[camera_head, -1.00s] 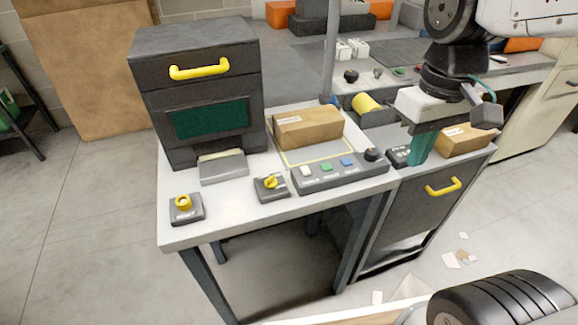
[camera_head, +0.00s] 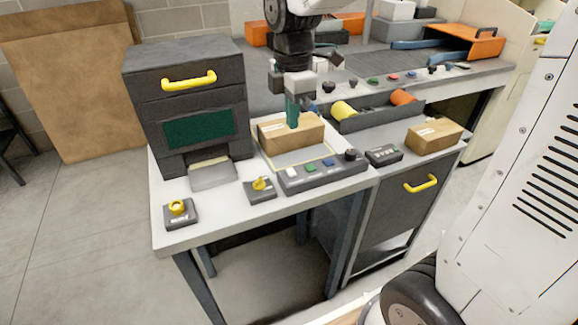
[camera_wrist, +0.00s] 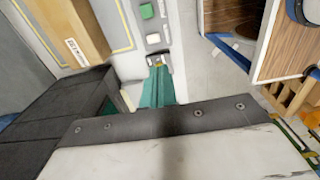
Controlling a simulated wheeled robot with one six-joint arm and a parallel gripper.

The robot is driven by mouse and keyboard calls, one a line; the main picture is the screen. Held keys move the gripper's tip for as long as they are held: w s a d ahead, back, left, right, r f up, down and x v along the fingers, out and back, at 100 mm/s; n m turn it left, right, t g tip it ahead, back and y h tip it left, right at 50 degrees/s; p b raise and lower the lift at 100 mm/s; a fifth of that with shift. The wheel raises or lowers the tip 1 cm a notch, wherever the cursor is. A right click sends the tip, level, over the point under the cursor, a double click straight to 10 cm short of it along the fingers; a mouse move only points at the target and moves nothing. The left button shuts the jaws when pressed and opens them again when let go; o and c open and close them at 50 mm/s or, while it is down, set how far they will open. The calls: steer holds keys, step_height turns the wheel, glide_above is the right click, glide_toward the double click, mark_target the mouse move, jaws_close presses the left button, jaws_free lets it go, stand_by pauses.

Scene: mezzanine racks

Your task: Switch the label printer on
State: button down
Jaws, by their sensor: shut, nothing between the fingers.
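A dark grey machine (camera_head: 190,95) with a yellow handle and a green window stands on the left of the bench; I take it for the label printer. In front of it are a small box with a yellow knob (camera_head: 178,207) and another with a yellow rotary switch (camera_head: 260,185). A grey panel (camera_head: 322,174) with white, green and blue buttons and a black knob sits to the right.
A carton (camera_head: 278,136) lies behind the panel. A second carton (camera_head: 436,135) and a small black button box (camera_head: 384,154) are on the right cabinet. Bins with yellow and orange rolls (camera_head: 402,97) stand behind.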

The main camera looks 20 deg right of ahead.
mark_target(292, 175)
steer(key=shift+f, duration=0.15)
step_height(292, 175, down, 14)
steer(key=shift+r, duration=0.1)
stand_by(0.5)
steer(key=shift+s+f, duration=0.1)
steer(key=shift+f, duration=0.1)
stand_by(0.4)
steer(key=shift+w+r, duration=0.2)
steer(key=shift+w, duration=0.45)
steer(key=shift+w+r, duration=0.1)
steer(key=shift+w, duration=0.05)
